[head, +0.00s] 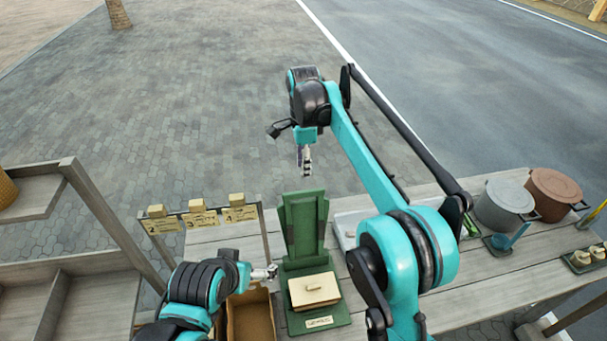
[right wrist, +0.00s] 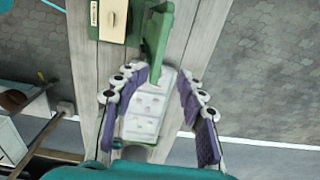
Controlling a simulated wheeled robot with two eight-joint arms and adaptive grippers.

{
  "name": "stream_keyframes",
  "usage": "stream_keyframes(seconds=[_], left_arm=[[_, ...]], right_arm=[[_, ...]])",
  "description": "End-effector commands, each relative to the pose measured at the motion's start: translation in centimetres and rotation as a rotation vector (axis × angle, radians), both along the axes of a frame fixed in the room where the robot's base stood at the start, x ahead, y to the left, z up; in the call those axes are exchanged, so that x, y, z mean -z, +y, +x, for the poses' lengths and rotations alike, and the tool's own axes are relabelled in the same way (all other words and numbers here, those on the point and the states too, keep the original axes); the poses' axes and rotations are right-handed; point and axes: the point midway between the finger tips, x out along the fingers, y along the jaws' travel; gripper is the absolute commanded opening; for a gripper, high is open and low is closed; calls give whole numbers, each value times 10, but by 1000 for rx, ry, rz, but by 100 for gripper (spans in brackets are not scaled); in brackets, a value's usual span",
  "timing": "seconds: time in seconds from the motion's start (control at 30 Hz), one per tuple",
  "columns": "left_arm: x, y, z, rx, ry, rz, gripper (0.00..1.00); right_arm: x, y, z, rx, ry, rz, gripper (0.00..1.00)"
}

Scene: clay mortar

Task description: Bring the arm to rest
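My right arm reaches up and over the wooden table, and its gripper (head: 305,160) hangs above the tall green stand (head: 303,228). In the right wrist view the right gripper (right wrist: 161,112) shows its two purple-padded fingers spread wide, with nothing between them. A white tray (right wrist: 146,118) lies on the table well below. My left gripper (head: 268,272) is at the lower left, beside the green stand's base. Its fingertips look small and close together, and I cannot tell whether it is open. A cream box with a knob (head: 314,290) sits on the green base.
A grey pot (head: 503,204) and a brown pot (head: 552,192) stand at the table's right end. A numbered sign rack (head: 202,218) stands left of the green stand. A brown open box (head: 251,317) is near the left gripper. Wooden shelves (head: 75,262) are at the far left.

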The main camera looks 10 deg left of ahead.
Motion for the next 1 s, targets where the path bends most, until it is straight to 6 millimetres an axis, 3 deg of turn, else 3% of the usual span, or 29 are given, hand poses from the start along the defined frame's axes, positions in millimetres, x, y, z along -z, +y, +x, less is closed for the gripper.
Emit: stream_keyframes(seconds=[0.57, 0.77, 1.0], left_arm=[[4, 0, 0, 0, 0, 0, 100], [28, 0, 0, 0, 0, 0, 100], [62, 0, 0, 0, 0, 0, 100]], right_arm=[[-3, -7, -3, -20, -10, 3, 40], [-5, -57, -28, -189, -95, 19, 40], [13, -133, -93, -493, -251, -11, 40]])
